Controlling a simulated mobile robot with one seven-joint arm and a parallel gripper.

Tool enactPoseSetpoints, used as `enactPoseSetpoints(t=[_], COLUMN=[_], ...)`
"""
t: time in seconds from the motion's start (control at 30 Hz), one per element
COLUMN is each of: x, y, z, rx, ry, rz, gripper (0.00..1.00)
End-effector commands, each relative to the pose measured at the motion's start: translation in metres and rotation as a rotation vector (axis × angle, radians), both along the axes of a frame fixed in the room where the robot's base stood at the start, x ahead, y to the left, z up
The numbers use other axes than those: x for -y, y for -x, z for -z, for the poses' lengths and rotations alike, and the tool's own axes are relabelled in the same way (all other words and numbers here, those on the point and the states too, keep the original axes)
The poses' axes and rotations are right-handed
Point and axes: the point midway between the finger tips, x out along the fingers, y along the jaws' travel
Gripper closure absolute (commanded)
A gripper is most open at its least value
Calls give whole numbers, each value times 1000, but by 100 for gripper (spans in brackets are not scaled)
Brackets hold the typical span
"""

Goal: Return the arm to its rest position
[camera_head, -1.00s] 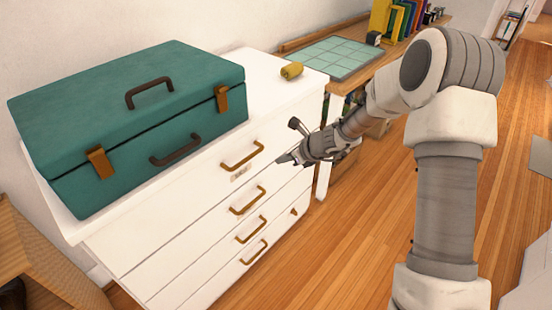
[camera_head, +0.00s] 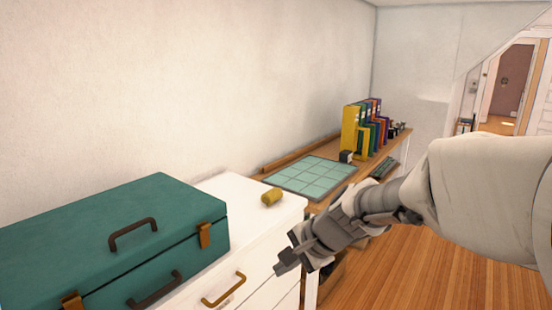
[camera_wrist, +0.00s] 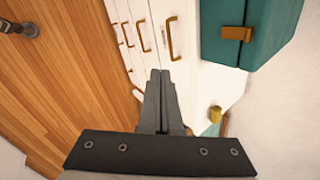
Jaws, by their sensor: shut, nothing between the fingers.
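My gripper (camera_head: 284,266) is in front of the right end of the white drawer cabinet (camera_head: 262,222), with my arm reaching in from the right. In the wrist view, my gripper (camera_wrist: 160,74) has its two fingers together with nothing between them. The fingertips point toward the drawer fronts in that view. I cannot tell the exact gap to the cabinet.
A teal case (camera_head: 60,222) lies on the cabinet beside a small yellow cylinder (camera_head: 271,197). A desk behind holds a green gridded mat (camera_head: 312,176) and several binders (camera_head: 352,128). Wooden floor (camera_head: 400,275) is open at the right.

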Motion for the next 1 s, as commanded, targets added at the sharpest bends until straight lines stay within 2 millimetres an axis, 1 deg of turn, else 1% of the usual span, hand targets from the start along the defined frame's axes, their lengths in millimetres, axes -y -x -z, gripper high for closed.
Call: enactPoseSetpoints(t=[0.03, 0.2, 0.4, 0.5, 0.6, 0.7, 0.8, 1.0], x=[6, 31, 67, 85, 102, 115, 122, 125], y=[15, 63, 119, 145, 166, 180, 188, 191], z=[-18, -50, -78, -87, -94, -97, -98, -98], rx=[41, 144, 233, 263, 282, 291, 295, 294], ry=[55, 251, 489, 604, 703, 775, 818, 833], rz=[-59, -256, -464, -555, -628, -678, -708, -720], gripper=[100, 100, 100, 100, 100, 100, 100, 100])
